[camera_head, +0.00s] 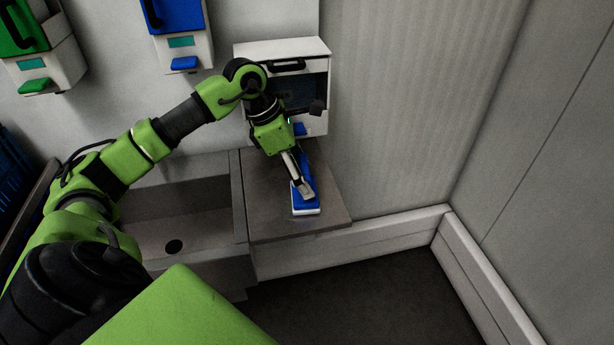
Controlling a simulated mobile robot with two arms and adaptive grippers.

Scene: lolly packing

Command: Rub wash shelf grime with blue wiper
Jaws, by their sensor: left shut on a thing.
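The blue wiper (309,197) has a blue body and a pale edge underneath. My left gripper (302,186) points down and is shut on the wiper, partly covering it. The wiper is at the wash shelf (265,212), a flat grey-brown surface right of the sink, near its front right part. I cannot tell how firmly it presses on the shelf. No grime shows clearly; any under the wiper or gripper is hidden. My right gripper is not in view.
A sink basin (185,222) with a dark drain lies left of the shelf. A white dispenser box (313,52) stands at the shelf's back. Blue (184,50) and green-lidded (50,70) dispensers hang on the wall. A ribbed wall (390,110) closes the right side.

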